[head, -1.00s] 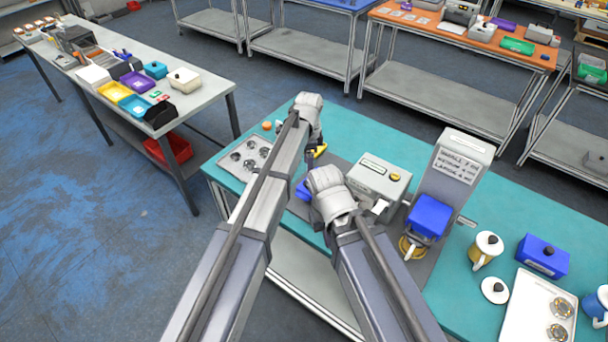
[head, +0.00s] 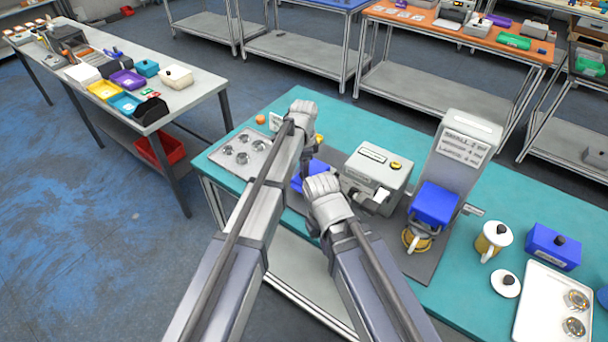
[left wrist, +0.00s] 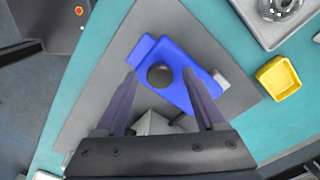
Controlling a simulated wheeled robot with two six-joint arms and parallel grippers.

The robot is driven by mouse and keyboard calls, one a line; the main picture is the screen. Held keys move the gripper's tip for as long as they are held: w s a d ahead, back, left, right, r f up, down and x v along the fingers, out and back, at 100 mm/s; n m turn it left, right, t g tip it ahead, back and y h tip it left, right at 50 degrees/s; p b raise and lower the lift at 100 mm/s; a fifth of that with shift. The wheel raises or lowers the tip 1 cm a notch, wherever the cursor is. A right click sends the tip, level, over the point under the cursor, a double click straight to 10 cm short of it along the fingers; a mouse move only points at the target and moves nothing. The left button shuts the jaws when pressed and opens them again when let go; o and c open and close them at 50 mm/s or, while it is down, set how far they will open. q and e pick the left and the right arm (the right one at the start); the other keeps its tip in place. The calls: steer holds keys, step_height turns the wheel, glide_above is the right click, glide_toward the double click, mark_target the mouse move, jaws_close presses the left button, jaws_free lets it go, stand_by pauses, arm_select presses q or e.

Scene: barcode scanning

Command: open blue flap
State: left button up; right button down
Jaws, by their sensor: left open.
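A blue flap (left wrist: 178,62) with a dark round knob (left wrist: 160,74) lies on a grey mat (left wrist: 100,70) in the left wrist view. Its blue surface also shows between my arms in the head view (head: 311,172). My left gripper (left wrist: 160,75) is open, with one finger on each side of the knob; I cannot tell whether they touch it.
A grey machine (head: 376,172) stands right of my right wrist, with a taller dispenser (head: 462,147) beyond it. A metal tray (head: 241,152) lies left, and a small yellow tray (left wrist: 278,78) sits near the flap. The right table holds a lidded mug (head: 493,240).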

arm_select(q)
jaws_close()
stand_by(0.6)
stand_by(0.8)
